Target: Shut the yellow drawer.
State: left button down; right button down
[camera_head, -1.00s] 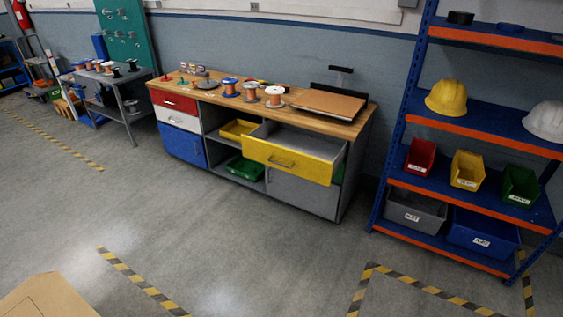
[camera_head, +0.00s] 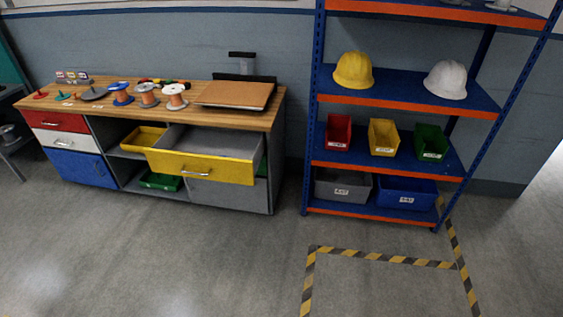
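The yellow drawer (camera_head: 200,168) is pulled out of the right side of the workbench (camera_head: 68,125), under its wooden top. Its yellow front has a pale bar handle (camera_head: 195,173), and its grey inside shows and looks empty. A closed grey door sits below it. Neither of my grippers shows in the head view.
A blue and orange shelf rack (camera_head: 400,180) with helmets and bins stands right of the workbench. Spools (camera_head: 175,97) and a brown board (camera_head: 236,95) lie on the bench top. The grey floor (camera_head: 200,265) in front is clear, with yellow-black tape (camera_head: 385,258) at the right.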

aim_at(192, 150)
jog(key=z, duration=0.35)
jog(key=i, duration=1.8)
jog(key=u, duration=0.7)
